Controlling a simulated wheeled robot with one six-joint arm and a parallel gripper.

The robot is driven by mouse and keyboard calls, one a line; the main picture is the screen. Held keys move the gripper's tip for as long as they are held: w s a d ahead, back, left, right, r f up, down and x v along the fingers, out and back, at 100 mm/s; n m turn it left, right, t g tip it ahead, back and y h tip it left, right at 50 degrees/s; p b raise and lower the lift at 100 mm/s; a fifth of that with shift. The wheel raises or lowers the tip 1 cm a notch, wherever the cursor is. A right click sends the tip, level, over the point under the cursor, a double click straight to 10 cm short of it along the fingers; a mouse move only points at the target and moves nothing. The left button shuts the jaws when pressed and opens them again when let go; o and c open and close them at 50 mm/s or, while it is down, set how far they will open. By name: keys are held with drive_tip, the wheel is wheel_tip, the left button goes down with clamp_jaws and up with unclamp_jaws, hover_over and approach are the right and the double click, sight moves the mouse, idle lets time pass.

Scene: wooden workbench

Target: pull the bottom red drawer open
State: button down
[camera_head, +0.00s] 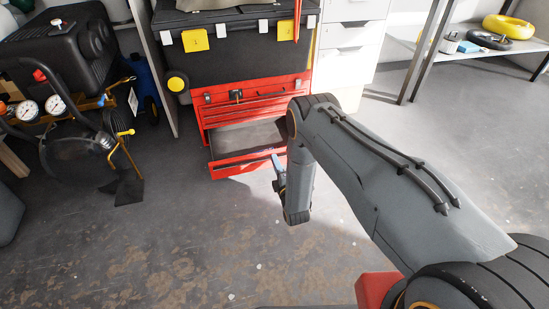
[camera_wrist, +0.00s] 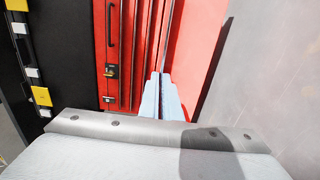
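The red tool chest (camera_head: 255,90) stands against the back, below a black case. Its bottom red drawer (camera_head: 235,167) is pulled out, with its dark inside showing from above. My gripper (camera_head: 276,159) is at the right part of the drawer's front, partly behind my forearm. In the wrist view, which is turned sideways, the two pale blue fingers of my gripper (camera_wrist: 160,76) are close together at the edge of the red drawer front (camera_wrist: 193,45). They look shut on that edge; the exact contact at the tips is small and partly hidden.
A black case (camera_head: 240,50) with yellow latches sits on the chest. A black compressor with gauges (camera_head: 55,105) and a wheel stands at left. A white cabinet (camera_head: 350,45) is at right, and a metal shelf (camera_head: 475,48) farther right. The concrete floor (camera_head: 180,235) before the drawer is clear.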

drive_tip(key=c, duration=2)
unclamp_jaws()
drive_tip(key=shift+p+v, duration=1.5)
drive_tip(key=shift+v, duration=2.4)
